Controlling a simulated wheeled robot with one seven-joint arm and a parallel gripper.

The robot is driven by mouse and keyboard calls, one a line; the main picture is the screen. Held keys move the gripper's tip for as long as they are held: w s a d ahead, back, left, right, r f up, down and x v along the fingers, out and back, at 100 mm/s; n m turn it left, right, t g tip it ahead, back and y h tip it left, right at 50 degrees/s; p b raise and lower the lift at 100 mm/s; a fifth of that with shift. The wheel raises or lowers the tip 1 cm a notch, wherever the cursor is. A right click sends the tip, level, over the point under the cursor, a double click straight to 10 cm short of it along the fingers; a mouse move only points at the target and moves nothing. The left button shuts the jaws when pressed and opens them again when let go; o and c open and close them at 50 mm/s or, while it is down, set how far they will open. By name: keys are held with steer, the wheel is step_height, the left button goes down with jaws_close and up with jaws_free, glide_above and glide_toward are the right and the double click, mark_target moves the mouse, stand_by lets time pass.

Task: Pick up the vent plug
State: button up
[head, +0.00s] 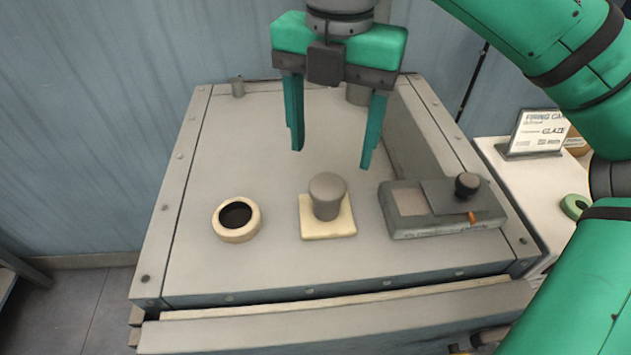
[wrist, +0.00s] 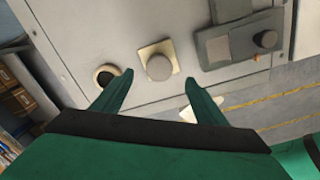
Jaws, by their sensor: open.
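The vent plug (head: 327,196) is a grey, round-topped knob standing upright on a cream square pad (head: 343,228) on top of the grey dryer (head: 270,270). In the wrist view the plug (wrist: 159,67) shows as a grey disc beyond and between the fingertips. My gripper (head: 332,158) is open and empty, its green fingers pointing down above and behind the plug, apart from it. The gripper (wrist: 157,76) also shows in the wrist view with its fingers spread wide. A cream-ringed round hole (head: 237,219) lies left of the plug.
A grey slide fixture with a black knob (head: 467,185) sits right of the plug. A side table with a card stand (head: 537,132) and a green ring (head: 575,206) is at the right. The top's front left is clear.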

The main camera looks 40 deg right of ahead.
mark_target(328, 183)
step_height(328, 183, down, 4)
steer(key=shift+s+a+f, duration=0.1)
steer(key=shift+f, duration=0.15)
step_height(328, 183, down, 5)
steer(key=shift+a+r, duration=0.1)
steer(key=c, duration=1.2)
